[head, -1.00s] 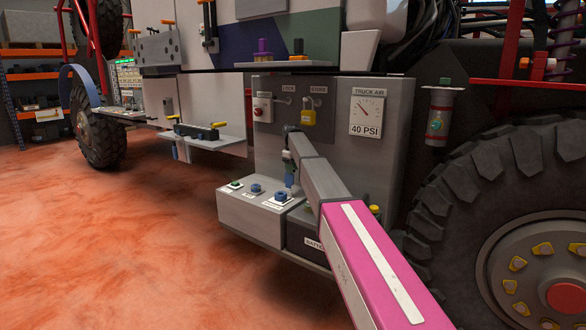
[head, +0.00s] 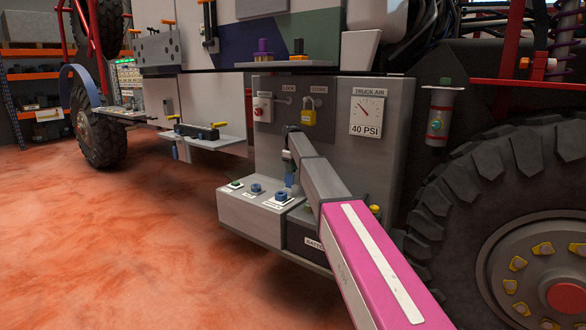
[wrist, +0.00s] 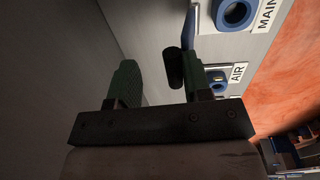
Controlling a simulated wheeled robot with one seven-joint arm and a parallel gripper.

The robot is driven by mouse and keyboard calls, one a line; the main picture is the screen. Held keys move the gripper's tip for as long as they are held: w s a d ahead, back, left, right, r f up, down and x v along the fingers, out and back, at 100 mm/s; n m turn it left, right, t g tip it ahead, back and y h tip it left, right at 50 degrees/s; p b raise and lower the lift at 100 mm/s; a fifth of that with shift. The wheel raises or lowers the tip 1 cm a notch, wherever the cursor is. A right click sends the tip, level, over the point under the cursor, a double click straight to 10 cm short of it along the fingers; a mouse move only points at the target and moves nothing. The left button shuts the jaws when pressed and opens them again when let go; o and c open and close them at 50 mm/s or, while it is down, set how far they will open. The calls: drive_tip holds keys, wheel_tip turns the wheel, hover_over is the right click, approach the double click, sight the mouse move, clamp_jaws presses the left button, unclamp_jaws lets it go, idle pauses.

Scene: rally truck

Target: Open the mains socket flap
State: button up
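The grey socket box (head: 258,218) sits low on the truck's side in the head view, with blue-ringed sockets on its sloping top. In the wrist view a blue ring socket (wrist: 232,12) has a partly cut-off label starting "MAIN". A second socket (wrist: 216,77), labelled AIR, is partly hidden behind my right finger. My gripper (wrist: 158,78) has green fingers standing apart. A dark rounded piece (wrist: 174,68) lies between them, close to the right finger; I cannot tell whether it is a flap or whether they touch. In the head view my gripper (head: 290,170) is just above the box's right end.
A large tyre (head: 470,190) stands to the right. The orange floor (head: 130,240) is clear at left.

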wheel_tip(320, 180, up, 11)
drive_tip(key=shift+s+a+f, duration=0.15)
drive_tip(key=shift+s+a, duration=0.05)
drive_tip(key=shift+s, duration=0.15)
idle(0.5)
